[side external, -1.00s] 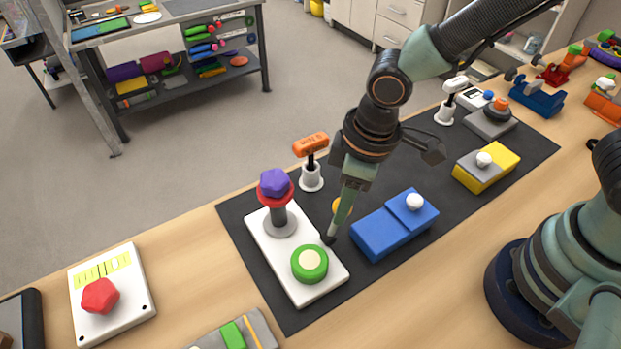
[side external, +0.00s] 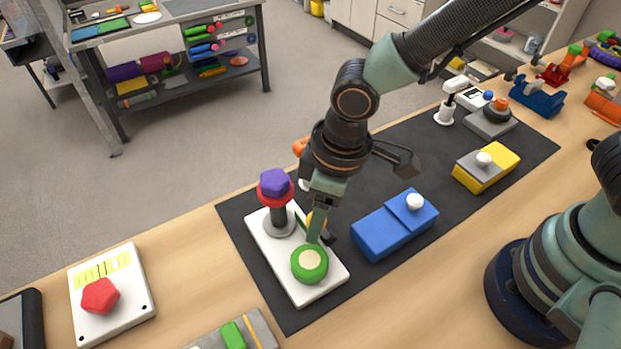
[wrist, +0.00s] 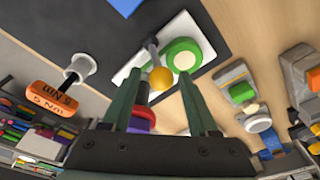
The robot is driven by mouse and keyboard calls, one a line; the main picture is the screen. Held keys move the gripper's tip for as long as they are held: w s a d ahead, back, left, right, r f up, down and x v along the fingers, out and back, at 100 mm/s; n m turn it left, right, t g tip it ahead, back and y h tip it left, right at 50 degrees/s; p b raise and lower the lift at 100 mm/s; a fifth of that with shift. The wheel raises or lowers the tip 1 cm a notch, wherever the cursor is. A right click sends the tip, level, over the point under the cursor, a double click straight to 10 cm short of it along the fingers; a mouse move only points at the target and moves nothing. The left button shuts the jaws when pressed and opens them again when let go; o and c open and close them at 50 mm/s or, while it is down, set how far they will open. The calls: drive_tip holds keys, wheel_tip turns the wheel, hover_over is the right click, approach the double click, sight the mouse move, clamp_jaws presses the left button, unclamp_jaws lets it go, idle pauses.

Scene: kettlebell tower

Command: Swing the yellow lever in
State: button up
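The yellow lever's ball knob (wrist: 161,78) shows in the wrist view at the end of a short grey arm, over the white board (wrist: 209,52). In the side view the knob (side external: 317,222) is partly hidden behind my gripper (side external: 319,239). My gripper is open, its two green fingers spread wide. In the wrist view the knob appears between and just ahead of the fingertips; I cannot tell whether either finger touches it.
On the same board stand a green round button (side external: 309,264) and a post with a red collar and purple top (side external: 275,185). A blue block (side external: 393,226) lies to the right on the dark mat. An orange-handled tool (wrist: 53,98) stands behind.

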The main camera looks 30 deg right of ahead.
drive_tip(key=shift+s+d+r, duration=0.1)
drive_tip(key=shift+r, duration=0.9)
drive_tip(key=shift+s+d+r, duration=0.1)
drive_tip(key=shift+d+r, duration=0.05)
drive_tip(key=shift+r, duration=0.85)
drive_tip(key=shift+s+d+r, duration=0.1)
drive_tip(key=shift+r, duration=0.9)
wheel_tip(320, 180, up, 11)
drive_tip(key=s+d, duration=0.1)
drive_tip(key=w+d+m+t, duration=0.1)
drive_tip(key=d+m, duration=0.1)
drive_tip(key=d, duration=0.6)
drive_tip(key=w+d+f+m+t, duration=0.1)
drive_tip(key=d+m+t, duration=0.1)
drive_tip(key=d, duration=0.6)
drive_tip(key=w+d+m+t+h, duration=0.1)
drive_tip(key=d+m, duration=0.3)
drive_tip(key=d, duration=0.4)
drive_tip(key=shift+w+d+f, duration=0.15)
drive_tip(key=shift+d+f, duration=0.15)
drive_tip(key=shift+d, duration=0.05)
